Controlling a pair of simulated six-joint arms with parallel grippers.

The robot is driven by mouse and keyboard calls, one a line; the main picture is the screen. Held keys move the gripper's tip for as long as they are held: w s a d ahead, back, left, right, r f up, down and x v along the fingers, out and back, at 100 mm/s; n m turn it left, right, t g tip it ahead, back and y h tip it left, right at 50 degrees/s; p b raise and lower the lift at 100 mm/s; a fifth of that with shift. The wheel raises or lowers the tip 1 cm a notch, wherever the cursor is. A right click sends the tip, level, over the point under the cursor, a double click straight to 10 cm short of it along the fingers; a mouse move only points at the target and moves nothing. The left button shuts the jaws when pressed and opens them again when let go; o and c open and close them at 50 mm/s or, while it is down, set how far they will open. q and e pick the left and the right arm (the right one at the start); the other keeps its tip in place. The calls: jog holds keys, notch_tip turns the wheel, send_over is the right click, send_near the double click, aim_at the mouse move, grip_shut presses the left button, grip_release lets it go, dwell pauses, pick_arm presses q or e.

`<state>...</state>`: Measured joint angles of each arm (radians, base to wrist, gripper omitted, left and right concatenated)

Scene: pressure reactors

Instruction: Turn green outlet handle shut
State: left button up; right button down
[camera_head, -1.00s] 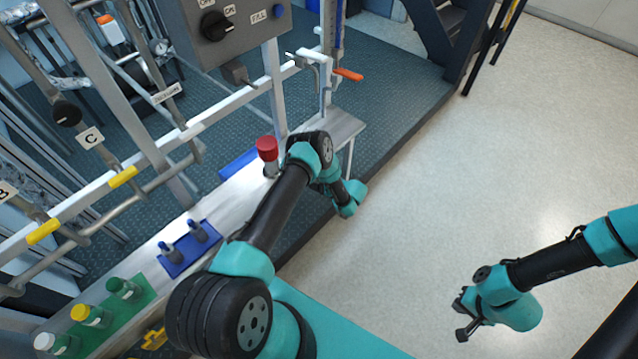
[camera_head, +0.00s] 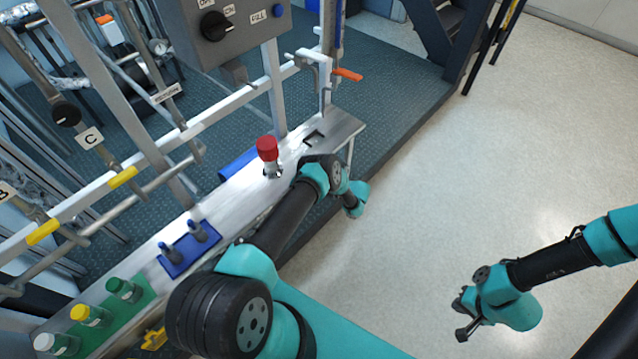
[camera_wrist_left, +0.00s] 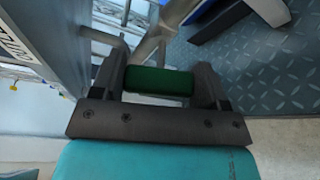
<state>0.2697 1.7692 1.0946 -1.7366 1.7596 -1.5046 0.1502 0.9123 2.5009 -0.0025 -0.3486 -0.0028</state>
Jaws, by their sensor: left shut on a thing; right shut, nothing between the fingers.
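The green handle (camera_wrist_left: 160,81) shows in the left wrist view as a short dark-green grip, lying crosswise between the two fingers of my left gripper (camera_wrist_left: 158,75). The left gripper is shut on it. A metal pipe fitting stands just behind the handle. In the head view I cannot make out the green handle or the left fingertips; my left arm reaches over the bench edge there. My right gripper (camera_head: 462,319) is shut and empty, above the pale floor at the lower right of the head view, far from the bench.
The metal bench (camera_head: 232,197) carries a red-capped fitting (camera_head: 268,150), a blue tray (camera_head: 188,247) and bottles on a green mat (camera_head: 150,296). An orange handle (camera_head: 348,75) and a control box (camera_head: 235,25) are farther back. The floor at right is clear.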

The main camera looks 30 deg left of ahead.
pick_arm(q)
jog(key=m+y, duration=0.1)
jog(key=m, duration=0.2)
jog(key=shift+g, duration=0.3)
dwell(0.4)
jog(key=o, duration=0.9)
jog(key=shift+o, duration=0.2)
